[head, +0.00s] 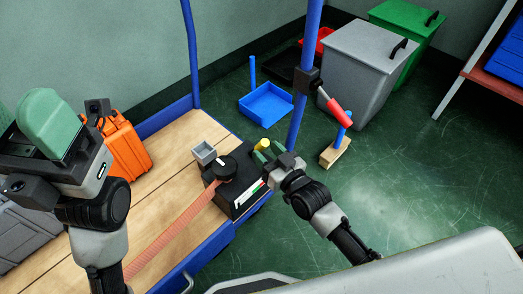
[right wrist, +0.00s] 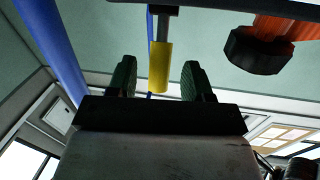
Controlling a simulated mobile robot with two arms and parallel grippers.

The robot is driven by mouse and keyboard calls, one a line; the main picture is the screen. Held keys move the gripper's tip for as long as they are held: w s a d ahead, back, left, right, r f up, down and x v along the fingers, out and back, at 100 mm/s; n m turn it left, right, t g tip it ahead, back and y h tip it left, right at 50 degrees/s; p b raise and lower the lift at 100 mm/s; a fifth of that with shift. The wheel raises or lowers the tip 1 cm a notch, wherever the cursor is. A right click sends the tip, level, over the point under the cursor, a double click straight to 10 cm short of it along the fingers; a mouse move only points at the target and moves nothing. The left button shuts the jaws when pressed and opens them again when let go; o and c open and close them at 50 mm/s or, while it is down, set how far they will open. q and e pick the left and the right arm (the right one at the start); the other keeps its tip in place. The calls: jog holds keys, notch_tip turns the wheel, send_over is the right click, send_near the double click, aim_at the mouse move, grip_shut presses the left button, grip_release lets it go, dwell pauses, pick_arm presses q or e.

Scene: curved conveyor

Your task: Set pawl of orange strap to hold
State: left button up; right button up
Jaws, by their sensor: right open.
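The orange strap (head: 178,228) runs along the cart deck to a black ratchet unit (head: 238,180) at the cart's edge. A short yellow grip (head: 262,144), which appears to be the pawl lever, shows beside the unit. In the right wrist view the yellow grip (right wrist: 158,66) hangs from a grey stem between my right gripper's (right wrist: 157,80) green fingers, with gaps on both sides. In the head view my right gripper (head: 268,153) is open at the yellow grip. My left gripper (head: 48,128) is raised at the left, away from the strap; its finger spacing is unclear.
An orange case (head: 125,148) and a small grey box (head: 203,153) are on the deck. A blue post (head: 303,80) with a red-handled lever (head: 334,106) stands near my right arm. A blue tray (head: 265,104) and grey bin (head: 357,65) are on the floor beyond.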

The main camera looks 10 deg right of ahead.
jog(key=shift+b+x, duration=0.35)
jog(key=shift+x, duration=1.05)
jog(key=shift+c, duration=0.5)
grip_shut()
